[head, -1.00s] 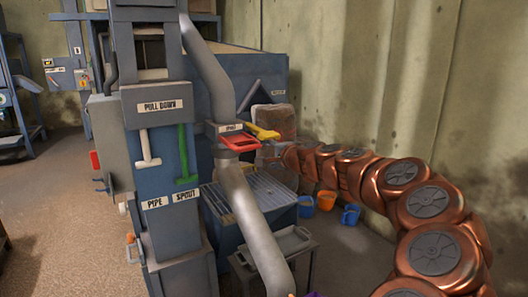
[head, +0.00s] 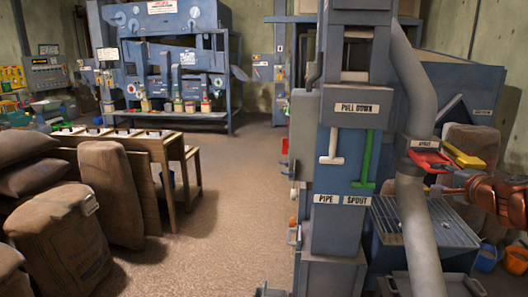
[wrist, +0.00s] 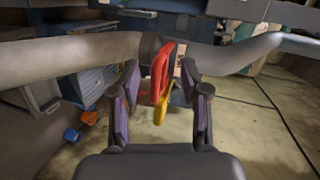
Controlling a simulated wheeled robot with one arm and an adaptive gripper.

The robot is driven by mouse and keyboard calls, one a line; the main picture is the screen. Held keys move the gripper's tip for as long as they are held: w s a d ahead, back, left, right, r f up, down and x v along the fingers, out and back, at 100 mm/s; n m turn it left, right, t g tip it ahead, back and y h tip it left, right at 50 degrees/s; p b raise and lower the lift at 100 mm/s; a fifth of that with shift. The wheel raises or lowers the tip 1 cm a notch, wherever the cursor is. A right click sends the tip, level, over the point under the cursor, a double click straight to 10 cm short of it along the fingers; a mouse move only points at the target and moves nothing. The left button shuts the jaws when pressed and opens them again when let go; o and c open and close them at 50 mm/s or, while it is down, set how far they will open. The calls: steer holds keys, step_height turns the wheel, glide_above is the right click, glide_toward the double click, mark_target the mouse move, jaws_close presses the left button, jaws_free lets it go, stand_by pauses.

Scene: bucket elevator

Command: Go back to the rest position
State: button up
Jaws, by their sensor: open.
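My gripper (wrist: 160,84) is open in the wrist view. Its two dark fingers with purple pads stand apart on either side of a red handle (wrist: 159,68), with gaps visible on both sides. A yellow handle (wrist: 161,109) lies closer to the palm, also between the fingers. In the head view my copper arm comes in from the right edge and ends beside the red handle (head: 430,161) and yellow handle (head: 463,156) on the grey pipe (head: 411,200). The fingertips are hard to make out there.
The blue elevator column (head: 343,175) carries a white T-handle (head: 332,147) and a green handle (head: 366,160). Stuffed sacks (head: 60,235) and a wooden bench (head: 140,140) are at left. Open floor (head: 225,220) lies between.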

steer(key=s+a+f+n+g+y, duration=0.2)
steer(key=a+n+y, duration=0.15)
steer(key=a, duration=0.75)
steer(key=s+a+f+n+g+y, duration=0.15)
steer(key=a+n, duration=0.25)
steer(key=a, duration=0.6)
steer(key=s+a+f+n+g, duration=0.55)
steer(key=s+a, duration=0.35)
steer(key=a, duration=0.2)
steer(key=s+a+f+n+g+h, duration=0.1)
steer(key=s+f+g, duration=0.1)
steer(key=s+f, duration=0.3)
steer(key=s+a+f+n+g, duration=0.1)
steer(key=s+f+g, duration=0.15)
steer(key=s, duration=0.55)
steer(key=s+d+f+n+g+h, duration=0.1)
steer(key=s+d+f+h, duration=0.1)
steer(key=s, duration=0.5)
steer(key=s+d+f+n+g+h, duration=0.1)
steer(key=s+d+f+g, duration=0.1)
steer(key=s, duration=0.5)
steer(key=shift+d+f+h, duration=0.35)
steer(key=shift+f+h, duration=0.05)
steer(key=shift+a, duration=0.1)
